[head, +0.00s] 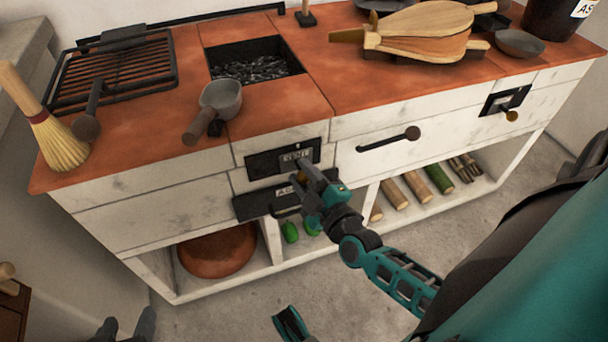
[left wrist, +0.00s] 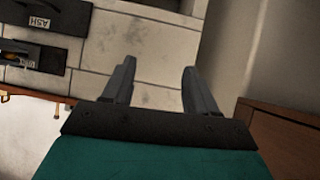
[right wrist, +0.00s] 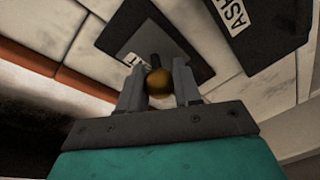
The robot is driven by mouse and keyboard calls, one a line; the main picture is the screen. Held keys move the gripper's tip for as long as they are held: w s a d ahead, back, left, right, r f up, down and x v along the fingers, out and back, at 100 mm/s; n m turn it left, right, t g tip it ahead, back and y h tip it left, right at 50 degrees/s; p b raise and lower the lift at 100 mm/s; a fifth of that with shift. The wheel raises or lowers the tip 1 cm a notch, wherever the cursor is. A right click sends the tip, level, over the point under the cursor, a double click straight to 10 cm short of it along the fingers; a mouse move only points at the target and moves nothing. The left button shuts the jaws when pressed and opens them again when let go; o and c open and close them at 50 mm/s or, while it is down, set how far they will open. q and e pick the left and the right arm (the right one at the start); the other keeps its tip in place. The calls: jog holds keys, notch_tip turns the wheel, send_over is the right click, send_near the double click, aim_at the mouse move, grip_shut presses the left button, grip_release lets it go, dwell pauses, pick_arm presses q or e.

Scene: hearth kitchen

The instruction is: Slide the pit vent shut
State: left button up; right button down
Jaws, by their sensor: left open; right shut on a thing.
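The pit vent (head: 262,165) is a dark plate labelled VENT on the white brick front, below the charcoal pit. In the right wrist view its grey slide plate (right wrist: 160,38) sits on a black frame and carries a brass knob (right wrist: 158,84). My right gripper (head: 306,180) is at the vent, its fingers shut on the knob (right wrist: 159,90). The head view mostly hides the knob behind the gripper. My left gripper (head: 126,328) is low at the left, open and empty, apart from the hearth. Its spread fingers show in the left wrist view (left wrist: 158,85).
An ASH drawer (head: 252,206) lies just below the vent. A horizontal handle (head: 388,140) and a second knobbed plate (head: 505,100) are to the right. A brown cabinet (left wrist: 275,125) stands near my left gripper.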

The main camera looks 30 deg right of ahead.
jog(key=shift+w+a+r+p, duration=0.1)
jog(key=shift+a+p, duration=0.2)
jog(key=shift+p, duration=0.05)
pick_arm(q)
jog(key=p, duration=0.1)
jog(key=a+r+p, duration=0.1)
jog(key=shift+s+r+y+p, duration=0.2)
jog(key=shift+y+p, duration=0.1)
pick_arm(e)
jog(key=a, duration=0.3)
jog(key=w+a, duration=0.1)
jog(key=a, duration=0.1)
jog(key=shift+w+a, duration=0.15)
jog(key=shift+a, duration=0.25)
jog(key=c, duration=0.9)
grip_release()
jog(key=shift+a, duration=0.1)
jog(key=shift+o, duration=0.5)
